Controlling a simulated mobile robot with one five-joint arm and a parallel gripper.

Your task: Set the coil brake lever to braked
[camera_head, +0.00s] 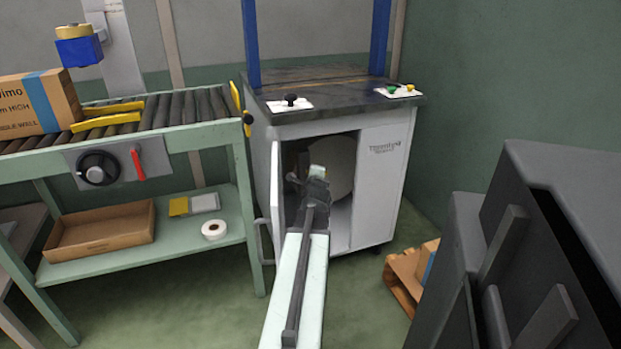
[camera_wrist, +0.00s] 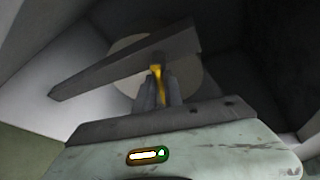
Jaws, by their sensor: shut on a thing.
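The coil (camera_head: 338,165) is a pale round disc inside the open cabinet (camera_head: 385,180), and it also fills the back of the wrist view (camera_wrist: 190,82). My gripper (camera_wrist: 157,88) has reached into the cabinet in front of the coil. Its fingers are shut on a narrow yellow piece (camera_wrist: 157,70), which appears to be the coil brake lever. A long grey bar (camera_wrist: 110,75) slants across the coil face just beyond the fingers. In the head view my wrist hides the lever, so its setting cannot be told there.
The cabinet door (camera_head: 276,190) stands open left of my arm. A roller conveyor (camera_head: 180,108) with a red lever (camera_head: 137,162) and a dark handwheel (camera_head: 98,168) stands further left. A wooden pallet (camera_head: 405,275) lies on the floor at right. The cabinet walls are close around my gripper.

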